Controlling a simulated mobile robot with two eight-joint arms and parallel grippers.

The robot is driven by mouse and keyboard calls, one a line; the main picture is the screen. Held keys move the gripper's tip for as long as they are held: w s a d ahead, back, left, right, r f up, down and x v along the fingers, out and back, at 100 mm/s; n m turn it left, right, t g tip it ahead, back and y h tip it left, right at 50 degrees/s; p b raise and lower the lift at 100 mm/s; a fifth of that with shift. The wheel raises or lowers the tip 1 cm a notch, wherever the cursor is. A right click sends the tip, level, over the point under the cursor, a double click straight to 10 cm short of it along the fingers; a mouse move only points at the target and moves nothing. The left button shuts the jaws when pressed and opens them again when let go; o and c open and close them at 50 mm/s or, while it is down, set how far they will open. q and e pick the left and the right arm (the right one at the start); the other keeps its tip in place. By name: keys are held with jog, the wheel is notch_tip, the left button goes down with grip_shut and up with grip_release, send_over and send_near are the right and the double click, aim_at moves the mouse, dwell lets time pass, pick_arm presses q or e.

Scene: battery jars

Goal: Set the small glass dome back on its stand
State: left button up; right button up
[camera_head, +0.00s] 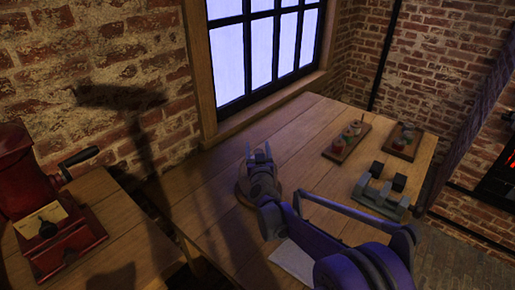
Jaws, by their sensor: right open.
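My right gripper (258,151) is above the near-left part of the wooden table (205,178). Its two fingers are apart and nothing shows between them. A round brown wooden disc (242,194), which looks like the stand, lies on the table behind and around the gripper in the picture. The gripper hides most of its middle, and I cannot tell whether they touch. I cannot make out the small glass dome anywhere. My left gripper is not in view.
A wooden tray with small red and pale jars (333,154) and a darker tray (402,146) stand at the far right. A grey rack with black blocks (378,193) is nearer. A pale sheet (292,262) lies at the front. A red cranked machine (60,250) is left.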

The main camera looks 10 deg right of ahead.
jog(key=shift+r, duration=0.2)
jog(key=s+a+f+n+g+y, duration=0.1)
jog(key=s+a+n+g+y, duration=0.15)
jog(key=s, duration=1.05)
jog(key=s+a+f+n+g+y, duration=0.1)
jog(key=s+a+f+g+y, duration=0.2)
jog(key=s, duration=0.9)
jog(key=s+d+f+g+h, duration=0.1)
jog(key=s+f+g, duration=0.1)
jog(key=s, duration=0.5)
jog(key=s+d+f+m+g, duration=0.1)
jog(key=s+d+f+g, duration=0.1)
jog(key=s, duration=0.6)
jog(key=s+d+f+g+h, duration=0.1)
jog(key=s+d+f+g, duration=0.1)
jog(key=s+f, duration=0.3)
jog(key=shift+s+d+f+m+g+h, duration=0.15)
jog(key=shift+s+m+g+h, duration=0.2)
jog(key=shift+s+g, duration=0.7)
jog(key=shift+s+t, duration=0.25)
jog(key=shift+t, duration=0.05)
